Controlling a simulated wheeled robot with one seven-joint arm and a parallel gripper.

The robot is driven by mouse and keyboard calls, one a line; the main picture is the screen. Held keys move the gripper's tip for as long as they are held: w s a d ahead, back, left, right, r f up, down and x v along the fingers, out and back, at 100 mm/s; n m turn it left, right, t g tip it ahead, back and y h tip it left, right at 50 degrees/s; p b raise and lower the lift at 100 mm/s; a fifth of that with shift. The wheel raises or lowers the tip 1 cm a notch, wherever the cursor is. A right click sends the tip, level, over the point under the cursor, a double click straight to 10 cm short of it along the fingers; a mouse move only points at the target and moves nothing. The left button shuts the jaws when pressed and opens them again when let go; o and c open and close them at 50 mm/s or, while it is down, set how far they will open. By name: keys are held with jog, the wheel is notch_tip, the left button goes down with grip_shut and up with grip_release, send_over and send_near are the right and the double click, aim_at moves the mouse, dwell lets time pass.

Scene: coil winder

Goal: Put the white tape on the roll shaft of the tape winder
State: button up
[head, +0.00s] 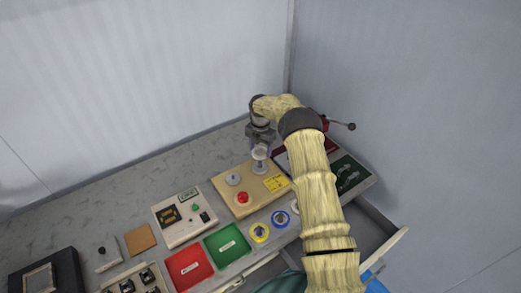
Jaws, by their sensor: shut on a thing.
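The tape winder (221,187) is a light wooden board with a pale round piece, a red knob (243,198) and a yellow label. My gripper (260,146) points down over the back right part of the board. It is shut on the white tape (260,153), a small pale ring. A pale round post or base shows right below the tape, likely the roll shaft. I cannot tell whether the tape is around the shaft or just above it.
Green (228,245) and red (189,268) trays and a meter box (183,217) stand to the left. A dark green panel (347,173) is at right, partly behind my arm. An open drawer is below.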

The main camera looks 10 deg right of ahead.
jog(key=shift+w+a+f, duration=0.1)
jog(key=shift+f, duration=0.05)
jog(key=shift+f+b, duration=0.65)
jog(key=shift+f, duration=1.15)
jog(key=shift+f+b, duration=0.2)
jog(key=shift+b, duration=0.2)
dwell(0.6)
jog(key=shift+f+b, duration=0.3)
jog(key=shift+f+b, duration=1.1)
jog(key=shift+f, duration=0.3)
jog(key=o, duration=1)
jog(key=shift+o, duration=0.2)
jog(key=shift+r, duration=0.15)
notch_tip(320, 180, up, 17)
jog(key=b, duration=0.3)
